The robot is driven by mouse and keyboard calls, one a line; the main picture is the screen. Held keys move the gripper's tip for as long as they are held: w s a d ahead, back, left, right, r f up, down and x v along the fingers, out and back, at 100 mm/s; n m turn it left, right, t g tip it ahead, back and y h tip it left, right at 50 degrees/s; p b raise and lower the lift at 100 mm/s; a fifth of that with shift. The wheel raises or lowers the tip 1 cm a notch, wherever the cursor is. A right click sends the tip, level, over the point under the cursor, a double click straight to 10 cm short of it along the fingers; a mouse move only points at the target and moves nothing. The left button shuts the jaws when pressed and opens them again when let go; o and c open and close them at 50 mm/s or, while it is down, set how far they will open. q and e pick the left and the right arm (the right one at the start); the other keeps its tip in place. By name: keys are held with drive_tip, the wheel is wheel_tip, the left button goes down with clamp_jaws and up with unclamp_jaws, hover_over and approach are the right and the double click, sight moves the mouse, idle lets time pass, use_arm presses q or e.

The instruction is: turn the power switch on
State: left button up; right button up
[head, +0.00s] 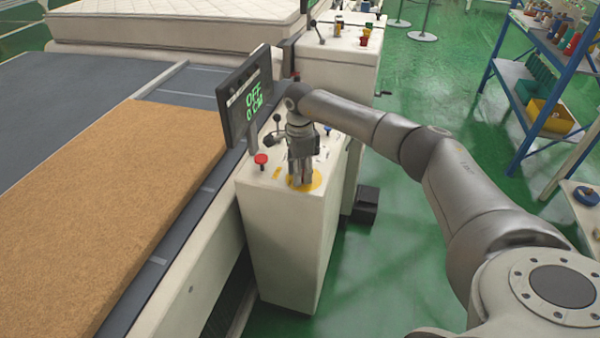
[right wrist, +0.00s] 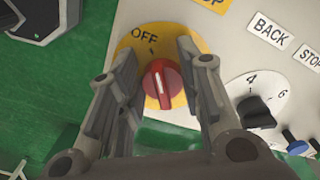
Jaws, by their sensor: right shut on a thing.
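The power switch is a red round knob (right wrist: 162,84) with a white line, on a yellow disc (right wrist: 128,48) marked OFF. The knob's white line points roughly up toward the OFF mark. In the head view the yellow disc (head: 314,184) shows on top of the white control box, and my fingers mostly hide the knob. My right gripper (head: 301,181) points down onto it, with a finger on each side of the knob, shut on it. The display (head: 247,103) reads OFF and 0 CM in green. My left gripper is not in view.
A red push button (head: 261,159) and a lever (head: 277,123) stand close to the gripper. A black dial (right wrist: 256,111) and BACK label (right wrist: 269,31) lie right of the switch. A brown pad (head: 110,190) lies on the conveyor at left.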

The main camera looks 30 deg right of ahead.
drive_tip(key=m, duration=0.2)
drive_tip(key=m+b, duration=0.1)
drive_tip(key=shift+w+m, duration=0.2)
drive_tip(key=shift+m, duration=0.2)
drive_tip(key=m, duration=0.3)
drive_tip(key=shift+w+d+m, duration=0.15)
drive_tip(key=shift+m, duration=0.15)
drive_tip(key=m, duration=0.4)
drive_tip(key=shift+w+d+r, duration=0.1)
drive_tip(key=shift+d, duration=0.15)
drive_tip(key=shift+d+m, duration=0.2)
drive_tip(key=shift+m, duration=2)
drive_tip(key=o, duration=0.9)
drive_tip(key=shift+c, duration=0.2)
